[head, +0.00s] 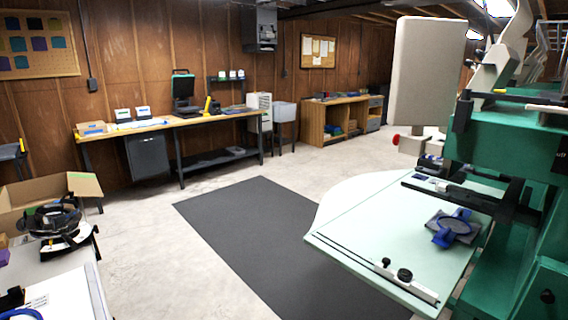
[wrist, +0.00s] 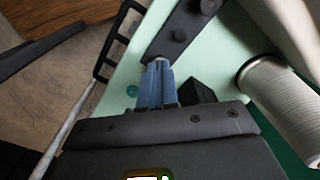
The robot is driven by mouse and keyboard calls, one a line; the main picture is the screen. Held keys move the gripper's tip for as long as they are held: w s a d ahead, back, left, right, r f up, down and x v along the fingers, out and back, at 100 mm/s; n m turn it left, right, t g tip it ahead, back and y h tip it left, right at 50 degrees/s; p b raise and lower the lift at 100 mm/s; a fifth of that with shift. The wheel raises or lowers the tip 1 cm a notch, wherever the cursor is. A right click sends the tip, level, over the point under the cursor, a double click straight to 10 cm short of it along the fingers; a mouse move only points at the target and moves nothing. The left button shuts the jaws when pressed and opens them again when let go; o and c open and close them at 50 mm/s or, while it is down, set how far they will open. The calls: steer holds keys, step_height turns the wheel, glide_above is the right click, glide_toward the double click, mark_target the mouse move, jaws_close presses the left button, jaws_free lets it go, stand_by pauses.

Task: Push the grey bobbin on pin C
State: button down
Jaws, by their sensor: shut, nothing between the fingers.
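A bobbin wound with pale grey thread (wrist: 283,105) lies tilted across the right of the wrist view, with a ring-shaped end at its upper left. My gripper (wrist: 158,66) is shut, its blue-grey fingers together and empty. It is left of the bobbin in the picture, apart from it, in front of a mint-green surface (wrist: 225,50). I cannot make out pin C or any letter, nor tell whether the bobbin is on a pin. I cannot pick out my gripper or the bobbin in the head view.
The wrist view shows a black bracket (wrist: 182,30) and a black frame (wrist: 109,50) near my fingers. In the head view, a green machine (head: 505,140) with a pale table (head: 390,235) stands at right. A dark mat (head: 260,235) lies on open floor; a workbench (head: 165,127) lines the wall.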

steer(key=shift+r+p, duration=2.2)
steer(key=shift+r, duration=0.35)
steer(key=shift+r+p, duration=0.35)
steer(key=shift+r, duration=0.6)
